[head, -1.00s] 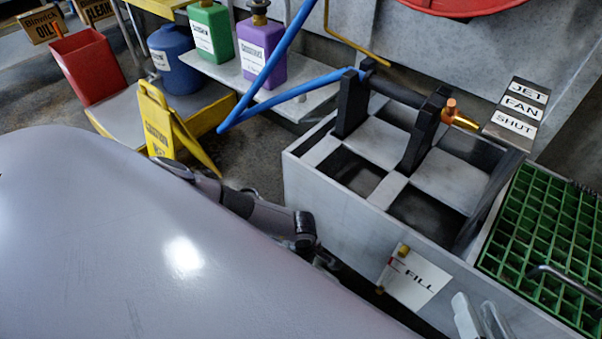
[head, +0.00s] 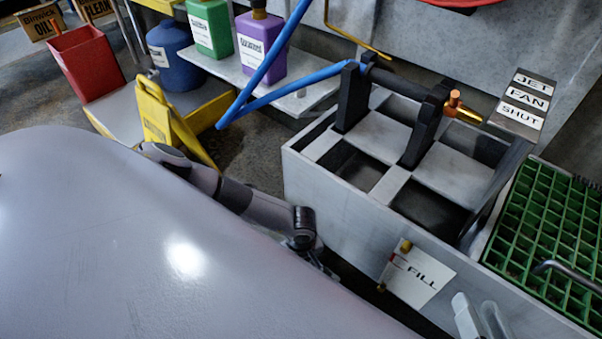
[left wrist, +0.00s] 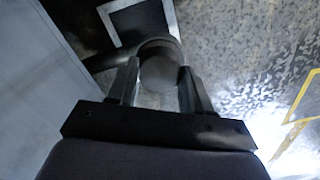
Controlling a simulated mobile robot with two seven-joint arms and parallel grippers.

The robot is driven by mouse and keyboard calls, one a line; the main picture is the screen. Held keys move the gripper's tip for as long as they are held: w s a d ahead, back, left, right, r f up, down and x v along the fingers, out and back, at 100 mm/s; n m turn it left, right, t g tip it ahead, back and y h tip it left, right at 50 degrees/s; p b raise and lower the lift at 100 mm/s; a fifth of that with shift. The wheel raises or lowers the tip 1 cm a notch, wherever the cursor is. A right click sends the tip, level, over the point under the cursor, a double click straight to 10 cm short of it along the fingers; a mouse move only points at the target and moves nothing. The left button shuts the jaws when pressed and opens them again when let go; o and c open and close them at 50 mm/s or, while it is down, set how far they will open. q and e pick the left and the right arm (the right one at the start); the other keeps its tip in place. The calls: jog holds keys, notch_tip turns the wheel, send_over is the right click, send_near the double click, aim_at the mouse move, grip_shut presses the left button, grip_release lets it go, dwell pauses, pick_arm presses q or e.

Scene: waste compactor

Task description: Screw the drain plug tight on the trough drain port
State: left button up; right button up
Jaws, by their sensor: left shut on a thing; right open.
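The trough (head: 335,192) is the pale grey open box at the right of the head view. My left arm reaches down beside its front wall, and its gripper is mostly hidden there behind my own body. In the left wrist view my left gripper (left wrist: 159,78) is shut on a dark grey round piece (left wrist: 160,66), which looks like the drain plug. A dark pipe-like part (left wrist: 104,60) shows left of it. I cannot make out the drain port or whether the plug is seated. My right gripper (head: 482,318) has pale fingers, open and empty, before the trough's front wall.
A FILL plate (head: 420,277) with small brass fittings is on the trough front. A green grate (head: 540,240) lies to the right. A lance with a brass nozzle (head: 455,107) and blue hose (head: 300,92) rests across black supports. A yellow floor sign (head: 165,125) stands at left.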

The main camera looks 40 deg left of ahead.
pick_arm(q)
jog(key=shift+f+m+b, duration=0.15)
jog(key=shift+m+b, duration=0.35)
jog(key=shift+m, duration=0.6)
jog(key=m, duration=0.2)
jog(key=shift+m+b, duration=0.35)
jog(key=shift+m, duration=0.05)
jog(key=o, duration=1.2)
jog(key=shift+o, duration=0.2)
jog(key=shift+c, duration=0.4)
